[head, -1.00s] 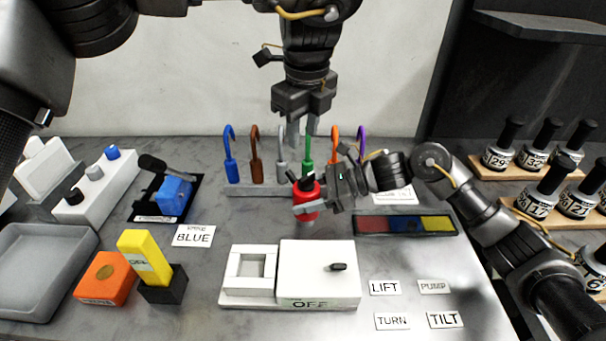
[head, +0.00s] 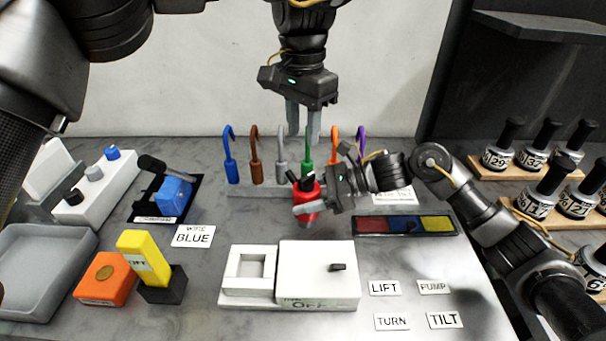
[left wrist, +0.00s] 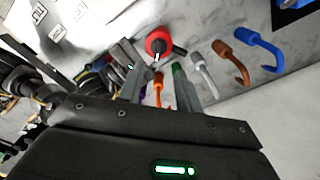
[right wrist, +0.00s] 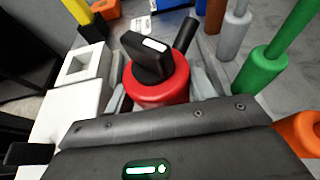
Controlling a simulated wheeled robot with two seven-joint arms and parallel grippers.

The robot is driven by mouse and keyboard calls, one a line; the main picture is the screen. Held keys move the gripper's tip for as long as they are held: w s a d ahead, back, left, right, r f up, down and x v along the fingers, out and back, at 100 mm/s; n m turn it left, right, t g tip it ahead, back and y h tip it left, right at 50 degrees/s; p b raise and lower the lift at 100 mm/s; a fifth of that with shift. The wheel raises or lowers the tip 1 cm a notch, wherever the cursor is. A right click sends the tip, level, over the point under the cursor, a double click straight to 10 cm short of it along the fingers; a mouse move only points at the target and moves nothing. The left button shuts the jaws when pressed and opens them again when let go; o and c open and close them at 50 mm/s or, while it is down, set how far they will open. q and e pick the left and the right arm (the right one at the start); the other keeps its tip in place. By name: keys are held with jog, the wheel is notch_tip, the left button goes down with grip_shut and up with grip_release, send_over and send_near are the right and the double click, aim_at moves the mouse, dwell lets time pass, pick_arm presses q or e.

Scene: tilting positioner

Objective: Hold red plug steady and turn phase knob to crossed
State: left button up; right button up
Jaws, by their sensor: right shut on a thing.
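The red plug (head: 306,211) stands upright at the middle of the bench, with the black phase knob (head: 307,184) on top. In the right wrist view the red plug (right wrist: 158,92) sits between my fingers, and the knob (right wrist: 147,58) bears a white mark; a black stub rises beside it. My right gripper (head: 318,205) comes from the right and is shut on the red plug. My left gripper (head: 304,122) hangs above and behind the plug, pointing down, open and empty. The left wrist view shows the plug (left wrist: 158,41) beyond its parted fingers. I cannot read any knob setting.
Several coloured hooks (head: 255,170) stand in a row close behind the plug. A white box (head: 318,270) marked OFF lies in front. A red, blue and yellow strip (head: 404,226) lies right. A blue switch (head: 173,192) and orange block (head: 106,278) are left.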

aim_at(303, 178)
pick_arm(q)
notch_tip(303, 178, down, 12)
jog(key=shift+r, duration=0.25)
jog(key=shift+c, duration=0.2)
grip_shut()
